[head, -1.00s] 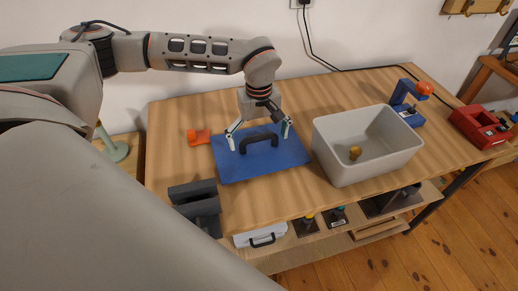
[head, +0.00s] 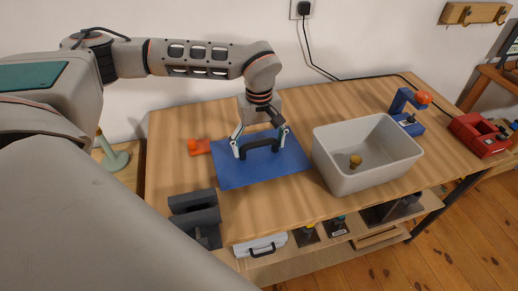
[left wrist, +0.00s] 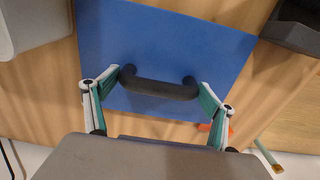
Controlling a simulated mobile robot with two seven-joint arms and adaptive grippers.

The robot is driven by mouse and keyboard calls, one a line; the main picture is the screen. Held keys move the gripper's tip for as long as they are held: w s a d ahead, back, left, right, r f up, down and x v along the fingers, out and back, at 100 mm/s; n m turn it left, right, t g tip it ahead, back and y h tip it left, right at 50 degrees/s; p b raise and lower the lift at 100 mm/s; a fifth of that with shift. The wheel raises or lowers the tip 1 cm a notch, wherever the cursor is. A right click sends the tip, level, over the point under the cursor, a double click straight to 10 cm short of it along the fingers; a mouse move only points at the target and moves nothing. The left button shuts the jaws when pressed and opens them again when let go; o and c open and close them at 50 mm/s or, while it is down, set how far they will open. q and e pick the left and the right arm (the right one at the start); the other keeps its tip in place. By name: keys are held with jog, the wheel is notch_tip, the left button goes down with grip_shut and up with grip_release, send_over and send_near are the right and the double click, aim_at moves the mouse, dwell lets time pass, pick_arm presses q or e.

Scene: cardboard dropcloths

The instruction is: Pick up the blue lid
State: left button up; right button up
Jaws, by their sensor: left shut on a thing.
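The blue lid (head: 240,174) is a flat blue sheet with a black arched handle (head: 258,146) in its middle. It lies on the wooden table, and it also fills the upper middle of the left wrist view (left wrist: 160,40). My left gripper (head: 260,150) reaches down from above and is shut on the handle, with one finger at each end. The left wrist view shows the green-padded fingers (left wrist: 162,93) against both ends of the handle. My right gripper is not in view.
A grey-white bin (head: 345,182) with a small yellow-brown object (head: 355,161) stands right of the lid. An orange item (head: 196,146) lies behind-left, a dark grey block (head: 195,212) front-left. A blue tool (head: 404,112) and red case (head: 478,135) sit farther right.

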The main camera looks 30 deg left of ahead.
aim_at(259, 141)
pick_arm(q)
notch_tip(259, 141, up, 18)
jog(key=p, duration=0.1)
jog(key=shift+r, duration=0.25)
